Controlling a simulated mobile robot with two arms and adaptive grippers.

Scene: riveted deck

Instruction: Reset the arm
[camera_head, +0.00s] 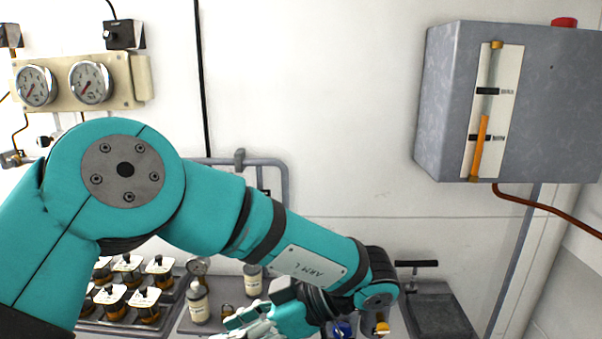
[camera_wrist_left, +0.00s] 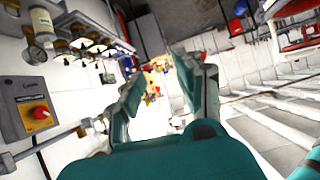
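The view past the fingers is bright and blurred. My right gripper is in neither view.
A tray (camera_head: 100,326) with several amber jars stands lower left, beside a pale bottle (camera_head: 198,302). Two gauges (camera_head: 64,83) hang on the left wall. A grey box (camera_head: 510,100) juts out upper right. The middle wall is clear. The wrist view shows a red-knobbed switch box (camera_wrist_left: 28,108).

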